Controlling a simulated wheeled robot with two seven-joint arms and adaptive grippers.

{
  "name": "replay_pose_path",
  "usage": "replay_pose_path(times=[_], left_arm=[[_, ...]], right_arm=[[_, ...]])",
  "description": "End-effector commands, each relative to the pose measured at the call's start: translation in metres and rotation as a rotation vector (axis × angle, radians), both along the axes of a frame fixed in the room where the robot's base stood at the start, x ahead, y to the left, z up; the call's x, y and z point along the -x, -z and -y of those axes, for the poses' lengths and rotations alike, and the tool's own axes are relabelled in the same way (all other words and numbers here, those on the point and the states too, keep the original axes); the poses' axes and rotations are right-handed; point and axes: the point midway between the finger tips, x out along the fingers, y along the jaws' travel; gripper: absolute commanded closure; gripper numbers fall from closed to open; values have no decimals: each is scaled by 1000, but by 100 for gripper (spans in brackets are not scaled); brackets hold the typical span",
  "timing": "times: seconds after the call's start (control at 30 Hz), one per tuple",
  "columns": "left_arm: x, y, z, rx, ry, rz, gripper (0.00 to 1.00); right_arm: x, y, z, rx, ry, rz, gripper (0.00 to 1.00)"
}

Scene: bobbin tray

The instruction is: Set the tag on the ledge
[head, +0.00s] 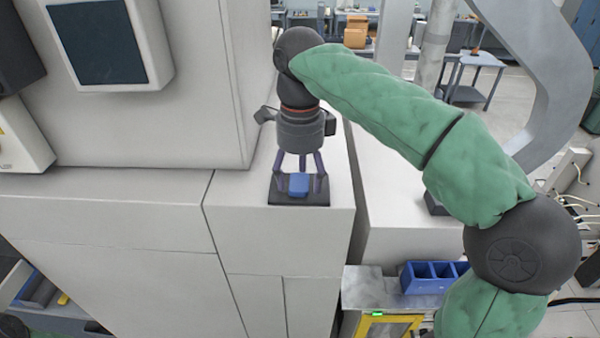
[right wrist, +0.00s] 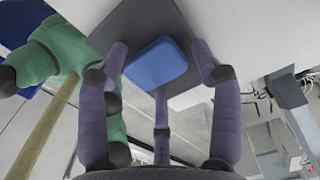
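The blue tag (head: 299,184) lies on a dark square pad (head: 285,198) on top of the white ledge (head: 240,208). My right gripper (head: 301,176) points down over the pad, its purple fingers around the tag. In the right wrist view the tag (right wrist: 157,63) lies flat on the dark pad (right wrist: 128,24). A gap shows between the left fingertip and the tag. My left gripper is not in view.
A white machine housing with a dark screen (head: 97,42) rises behind and left of the ledge. A blue divided bin (head: 432,277) stands on a metal cart (head: 366,287) at the lower right. The ledge top left of the pad is clear.

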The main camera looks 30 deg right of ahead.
Motion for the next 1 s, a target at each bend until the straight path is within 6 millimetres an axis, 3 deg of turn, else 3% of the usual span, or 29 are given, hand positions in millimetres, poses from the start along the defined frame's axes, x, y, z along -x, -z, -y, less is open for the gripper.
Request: replay_pose_path(times=[0.4,0.8,1.0], left_arm=[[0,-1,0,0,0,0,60],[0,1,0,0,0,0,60],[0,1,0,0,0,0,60]], right_arm=[[-1,-7,0,0,0,3,31],[-1,-63,-1,0,0,1,31],[0,-77,0,0,0,1,31]])
